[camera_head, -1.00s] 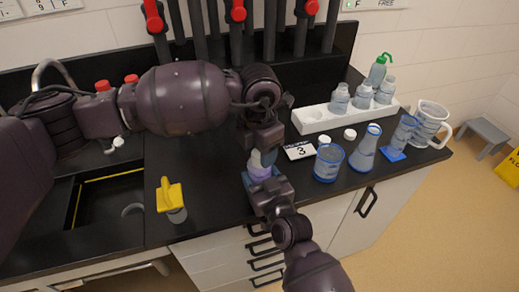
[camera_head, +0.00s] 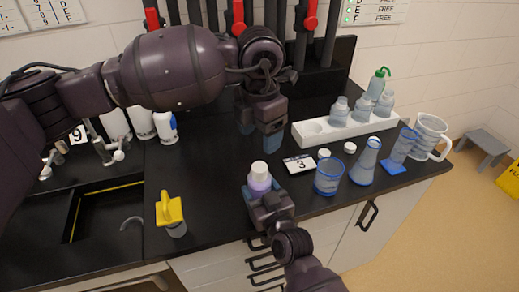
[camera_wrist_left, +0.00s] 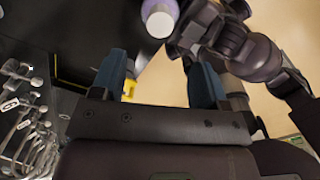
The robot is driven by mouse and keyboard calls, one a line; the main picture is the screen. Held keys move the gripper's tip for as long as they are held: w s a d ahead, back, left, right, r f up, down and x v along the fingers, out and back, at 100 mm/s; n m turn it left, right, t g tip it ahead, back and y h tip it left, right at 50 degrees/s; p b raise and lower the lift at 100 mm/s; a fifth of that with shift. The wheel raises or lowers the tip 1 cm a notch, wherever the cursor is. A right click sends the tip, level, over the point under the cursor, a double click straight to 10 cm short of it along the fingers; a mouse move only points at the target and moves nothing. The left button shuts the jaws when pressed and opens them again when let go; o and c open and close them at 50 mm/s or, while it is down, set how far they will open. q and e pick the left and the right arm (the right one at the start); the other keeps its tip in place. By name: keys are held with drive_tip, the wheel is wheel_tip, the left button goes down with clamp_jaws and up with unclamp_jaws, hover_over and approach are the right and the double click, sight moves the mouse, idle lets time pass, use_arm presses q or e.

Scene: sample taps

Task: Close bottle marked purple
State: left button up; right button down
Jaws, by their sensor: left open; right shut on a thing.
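The bottle with the purple band (camera_head: 260,182) stands upright in my right gripper (camera_head: 264,194) near the counter's front edge. A white cap (camera_head: 259,167) sits on its top; I cannot tell how tight it is. My right gripper is shut on the bottle's lower part. My left gripper (camera_head: 260,127) is open and empty, fingers pointing down, behind and apart from the bottle. In the left wrist view the cap (camera_wrist_left: 160,21) shows beyond the open fingers of my left gripper (camera_wrist_left: 157,72), not between them.
A number 3 card (camera_head: 299,163), two loose white caps (camera_head: 324,153) and a blue-rimmed beaker (camera_head: 329,177) are right of the bottle. A white rack (camera_head: 335,128) holds several bottles behind. A yellow-handled object (camera_head: 170,210) and the sink (camera_head: 100,210) are at left.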

use_arm(q)
drive_tip(key=shift+r, duration=1.4)
use_arm(e)
drive_tip(key=shift+c, duration=0.8)
unclamp_jaws()
use_arm(q)
drive_tip(key=shift+f, duration=0.1)
use_arm(e)
drive_tip(key=v, duration=1)
drive_tip(key=shift+s, duration=0.4)
drive_tip(key=shift+d, duration=0.15)
drive_tip(key=shift+s, duration=0.1)
